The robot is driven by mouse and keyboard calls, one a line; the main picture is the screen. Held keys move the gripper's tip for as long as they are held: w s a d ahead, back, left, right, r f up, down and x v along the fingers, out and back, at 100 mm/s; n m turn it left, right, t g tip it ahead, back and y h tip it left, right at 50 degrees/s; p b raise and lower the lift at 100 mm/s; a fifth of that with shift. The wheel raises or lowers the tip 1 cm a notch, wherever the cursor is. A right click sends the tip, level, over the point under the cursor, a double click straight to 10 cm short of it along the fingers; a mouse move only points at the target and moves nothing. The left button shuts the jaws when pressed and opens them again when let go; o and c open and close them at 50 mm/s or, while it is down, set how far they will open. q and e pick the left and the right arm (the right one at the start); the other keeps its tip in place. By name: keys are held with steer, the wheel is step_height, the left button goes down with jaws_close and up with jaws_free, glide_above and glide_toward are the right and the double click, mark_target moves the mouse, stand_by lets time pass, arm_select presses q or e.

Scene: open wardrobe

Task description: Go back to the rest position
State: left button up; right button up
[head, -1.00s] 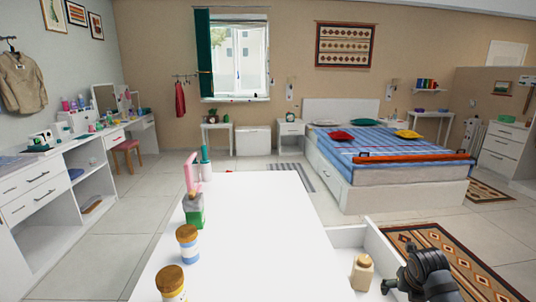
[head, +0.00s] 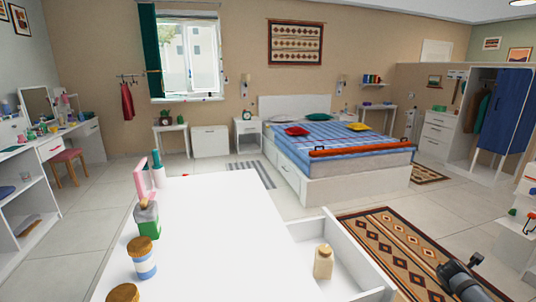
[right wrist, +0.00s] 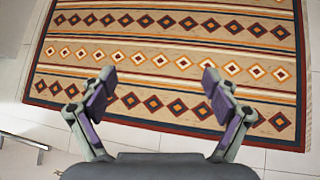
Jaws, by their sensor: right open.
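My right gripper (right wrist: 156,98) is open and empty in the right wrist view, with its two fingers apart above the patterned rug (right wrist: 170,60). In the head view only part of my right arm shows at the lower right edge, over the same rug (head: 400,245). My left gripper is not in view. A beige bottle (head: 323,261) stands in the open drawer (head: 345,240) of the white table, apart from my right arm.
The white table (head: 215,230) holds several jars and bottles along its left side. Its open drawer juts out to the right. The bed (head: 350,185) stands beyond, and the open wardrobe (head: 495,115) is at the right.

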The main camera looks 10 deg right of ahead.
steer(key=s+d+f+m, duration=0.5)
steer(key=s, duration=0.5)
steer(key=s+d+f+m+h, duration=0.1)
steer(key=s+d+f+m, duration=0.45)
steer(key=s, duration=0.35)
steer(key=s+d+f+m, duration=0.4)
steer(key=s+m, duration=0.2)
steer(key=s, duration=0.4)
steer(key=s+a+f+m+g+y, duration=0.1)
steer(key=s+a+f+y, duration=0.2)
steer(key=a+f, duration=1.1)
steer(key=s+a+f+m+g+y, duration=0.1)
steer(key=s+a+f+y, duration=0.15)
steer(key=a+f, duration=1.2)
steer(key=s+a+f+y, duration=0.2)
steer(key=a+y, duration=0.1)
steer(key=a, duration=2.5)
step_height(320, 180, up, 9)
steer(key=p, duration=0.9)
steer(key=shift+a+f+m, duration=0.15)
steer(key=shift+a+m, duration=0.15)
steer(key=shift+m, duration=0.15)
